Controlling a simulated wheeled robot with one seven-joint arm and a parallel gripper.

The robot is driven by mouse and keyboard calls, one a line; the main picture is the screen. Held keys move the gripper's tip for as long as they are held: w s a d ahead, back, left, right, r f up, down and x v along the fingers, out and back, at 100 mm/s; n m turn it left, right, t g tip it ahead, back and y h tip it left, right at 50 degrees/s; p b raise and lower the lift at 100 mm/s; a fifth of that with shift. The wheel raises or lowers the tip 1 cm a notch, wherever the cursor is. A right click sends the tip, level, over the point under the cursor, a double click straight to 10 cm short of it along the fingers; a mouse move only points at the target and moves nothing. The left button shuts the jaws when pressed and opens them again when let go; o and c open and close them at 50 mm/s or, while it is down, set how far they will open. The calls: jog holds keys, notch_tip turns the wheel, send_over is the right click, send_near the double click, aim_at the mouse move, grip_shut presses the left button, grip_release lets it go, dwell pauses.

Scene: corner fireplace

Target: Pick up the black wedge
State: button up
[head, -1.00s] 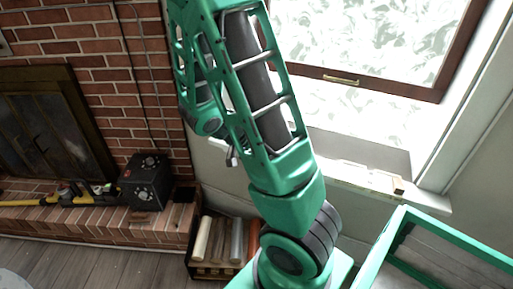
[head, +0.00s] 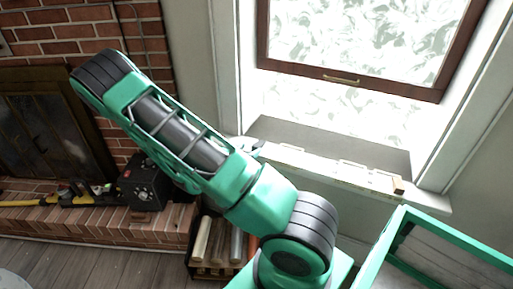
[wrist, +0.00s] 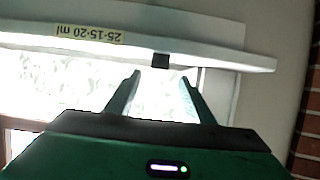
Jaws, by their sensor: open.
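My gripper (wrist: 160,77) is open and empty in the wrist view, with its two fingers spread apart. A small black block (wrist: 160,60), which looks like the black wedge, shows just beyond the gap between the fingertips, at the edge of a long white strip. It is apart from the fingers as far as I can see. Its wedge shape is too small to make out. In the head view my arm crosses the middle, my gripper is mostly hidden, and I cannot make out the wedge.
A window with a white sill (head: 330,168) is behind my arm. A yellow label (wrist: 89,34) is on the pale surface. At left are a brick hearth (head: 90,222) with a black box (head: 147,183) and a yellow tool (head: 70,197). A crate of rolls (head: 215,245) stands below.

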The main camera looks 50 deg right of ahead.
aim_at(255, 146)
jog(key=shift+f+x, duration=0.2)
jog(key=shift+x, duration=4)
jog(key=shift+a, duration=0.1)
jog(key=c, duration=1.1)
